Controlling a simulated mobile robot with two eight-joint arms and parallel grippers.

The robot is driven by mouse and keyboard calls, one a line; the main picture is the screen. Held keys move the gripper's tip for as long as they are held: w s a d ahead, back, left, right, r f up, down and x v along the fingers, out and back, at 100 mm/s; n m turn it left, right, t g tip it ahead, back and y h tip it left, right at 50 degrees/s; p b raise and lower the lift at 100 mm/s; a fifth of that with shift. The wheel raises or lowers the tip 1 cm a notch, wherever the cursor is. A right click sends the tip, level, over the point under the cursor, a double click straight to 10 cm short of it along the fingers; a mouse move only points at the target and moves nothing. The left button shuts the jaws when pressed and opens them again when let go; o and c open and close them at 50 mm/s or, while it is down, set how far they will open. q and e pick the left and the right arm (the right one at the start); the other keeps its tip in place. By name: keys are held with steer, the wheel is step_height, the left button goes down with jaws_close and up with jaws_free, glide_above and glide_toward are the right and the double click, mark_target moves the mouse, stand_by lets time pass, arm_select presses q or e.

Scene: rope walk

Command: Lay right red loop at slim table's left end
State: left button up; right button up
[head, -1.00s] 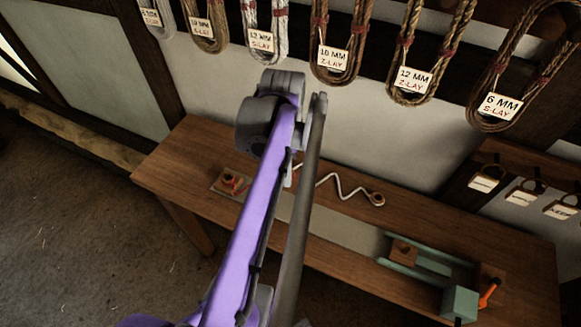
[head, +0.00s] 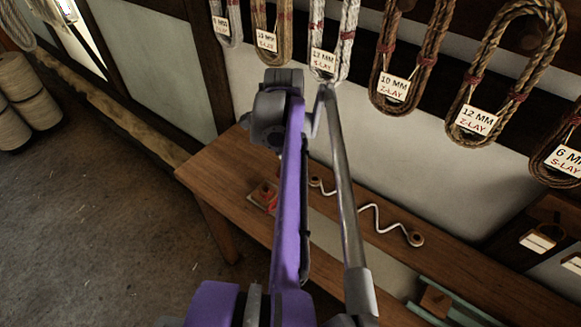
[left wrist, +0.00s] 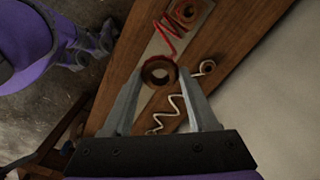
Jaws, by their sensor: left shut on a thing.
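In the left wrist view my left gripper (left wrist: 161,74) is shut on the right red loop (left wrist: 158,72), a brown ring between its fingertips. A red zigzag cord (left wrist: 170,38) runs from near this ring to another ring on a wooden block (left wrist: 188,12). The slim table (left wrist: 240,62) lies below; I cannot tell the held ring's height above it. In the head view the block with red cord (head: 264,195) sits near the left end of the slim table (head: 215,178). My purple arm hides the left gripper and held ring there. My right gripper is not in view.
A white zigzag cord (head: 370,213) lies on the table, with a ring (head: 415,239) at its right end. Labelled rope coils (head: 395,60) hang on the wall behind. Bare wood shows at the table's left end.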

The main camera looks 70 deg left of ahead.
arm_select(q)
glide_above(232, 184)
steer(key=shift+b, duration=0.45)
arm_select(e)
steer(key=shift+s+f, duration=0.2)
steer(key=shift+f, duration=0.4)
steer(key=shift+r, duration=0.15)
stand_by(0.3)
arm_select(q)
steer(key=shift+f+b, duration=5.8)
steer(key=shift+f, duration=4.8)
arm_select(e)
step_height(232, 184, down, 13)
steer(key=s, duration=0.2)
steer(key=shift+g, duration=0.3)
